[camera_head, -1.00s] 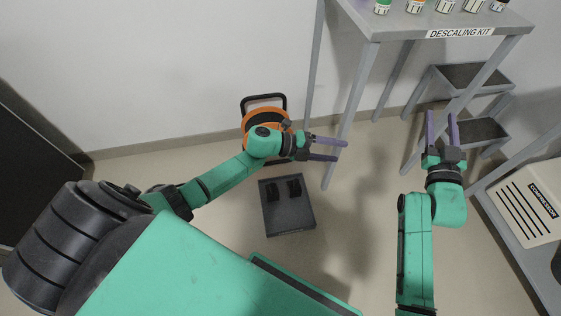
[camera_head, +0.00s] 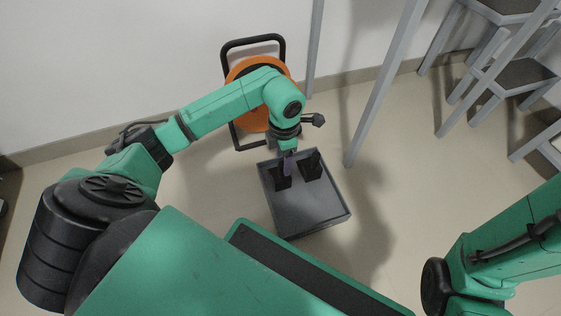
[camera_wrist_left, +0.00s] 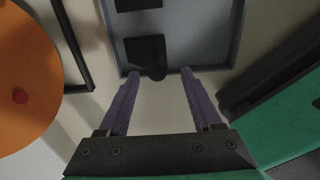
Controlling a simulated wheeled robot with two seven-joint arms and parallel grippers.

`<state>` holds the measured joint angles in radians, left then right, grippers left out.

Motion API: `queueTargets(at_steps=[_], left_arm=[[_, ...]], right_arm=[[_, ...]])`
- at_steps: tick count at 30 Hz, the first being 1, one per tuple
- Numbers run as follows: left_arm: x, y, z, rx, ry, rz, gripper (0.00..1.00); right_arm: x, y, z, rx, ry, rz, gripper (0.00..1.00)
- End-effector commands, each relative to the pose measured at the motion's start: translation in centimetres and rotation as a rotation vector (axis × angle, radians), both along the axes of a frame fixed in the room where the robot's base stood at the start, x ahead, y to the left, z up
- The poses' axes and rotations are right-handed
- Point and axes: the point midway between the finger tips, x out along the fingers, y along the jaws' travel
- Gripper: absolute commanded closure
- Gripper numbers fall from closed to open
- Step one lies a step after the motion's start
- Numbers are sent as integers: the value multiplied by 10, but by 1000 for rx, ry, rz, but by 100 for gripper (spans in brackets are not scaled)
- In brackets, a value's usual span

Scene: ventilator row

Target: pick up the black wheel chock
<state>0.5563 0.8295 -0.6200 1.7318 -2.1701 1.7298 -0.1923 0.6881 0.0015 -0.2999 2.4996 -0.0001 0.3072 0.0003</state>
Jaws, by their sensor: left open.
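Two black wheel chocks lie side by side in a grey tray (camera_head: 312,215) on the floor. The left chock (camera_head: 281,180) is partly hidden by my left gripper (camera_head: 288,163), which points down at the tray's far side. The right chock (camera_head: 313,166) is just to its right. In the left wrist view my left gripper (camera_wrist_left: 158,75) is open and empty. The other chock (camera_wrist_left: 138,4) is cut by the top edge. My right gripper is out of view.
An orange reel with a black frame (camera_head: 251,42) stands against the wall, close behind my left arm; it also shows in the left wrist view (camera_wrist_left: 25,75). A table leg (camera_head: 385,85) and a step stool (camera_head: 525,75) stand to the right. Floor right of the tray is clear.

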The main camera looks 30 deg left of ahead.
Motion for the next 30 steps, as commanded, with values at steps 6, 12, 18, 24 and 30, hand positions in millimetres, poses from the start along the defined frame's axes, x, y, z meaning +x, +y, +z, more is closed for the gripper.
queueTargets(at_steps=[6,12,18,24,30], left_arm=[[1,3,-37,-2,1,2,34],[2,4,-57,-1,0,0,34],[2,4,-54,-1,0,1,49],[2,4,-54,-1,0,1,100],[2,4,-54,-1,0,1,100]], right_arm=[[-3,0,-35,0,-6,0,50],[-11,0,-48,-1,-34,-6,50],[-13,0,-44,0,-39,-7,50],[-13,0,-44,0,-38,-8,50],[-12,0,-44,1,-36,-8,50]])
